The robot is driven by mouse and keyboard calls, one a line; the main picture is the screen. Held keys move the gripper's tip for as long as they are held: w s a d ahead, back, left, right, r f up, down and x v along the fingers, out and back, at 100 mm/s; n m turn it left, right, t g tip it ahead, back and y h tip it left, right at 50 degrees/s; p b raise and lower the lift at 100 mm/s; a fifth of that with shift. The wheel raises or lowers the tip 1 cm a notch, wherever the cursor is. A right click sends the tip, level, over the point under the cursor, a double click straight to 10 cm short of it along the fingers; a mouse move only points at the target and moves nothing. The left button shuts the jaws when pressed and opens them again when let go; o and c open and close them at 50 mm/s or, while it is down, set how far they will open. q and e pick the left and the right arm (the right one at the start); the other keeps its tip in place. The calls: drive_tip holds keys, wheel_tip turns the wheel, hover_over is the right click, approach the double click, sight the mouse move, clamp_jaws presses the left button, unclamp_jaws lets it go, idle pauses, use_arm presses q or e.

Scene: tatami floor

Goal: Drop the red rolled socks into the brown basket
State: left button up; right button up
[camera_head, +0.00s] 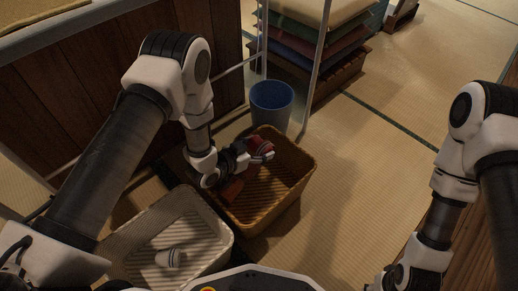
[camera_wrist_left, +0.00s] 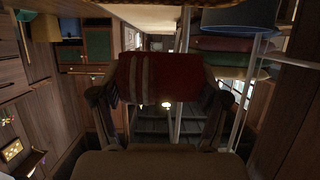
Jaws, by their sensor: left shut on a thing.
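The red rolled socks (camera_head: 259,146) are between the fingers of my left gripper (camera_head: 256,152), over the far part of the brown basket (camera_head: 291,202). In the left wrist view the socks (camera_wrist_left: 160,77), red with paler stripes on the left part, sit between the two fingers (camera_wrist_left: 165,95), which are shut on them. The gripper and wrist hide part of the basket. A reddish-brown patch (camera_head: 232,189) shows inside the basket under the gripper; I cannot tell what it is. My right gripper (camera_head: 388,281) is at the bottom edge, mostly cut off.
A pale basket (camera_head: 215,222) with a white rolled sock (camera_head: 168,258) stands left of the brown basket. A blue bin (camera_head: 272,100) stands just behind the brown basket, by a metal rack post (camera_head: 318,65). Tatami floor (camera_head: 370,160) to the right is clear.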

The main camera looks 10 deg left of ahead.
use_arm(q)
wheel_tip(320, 180, down, 4)
drive_tip(key=b, duration=0.3)
drive_tip(key=shift+f, duration=0.25)
drive_tip(key=o, duration=0.9)
drive_tip(key=v, duration=1.2)
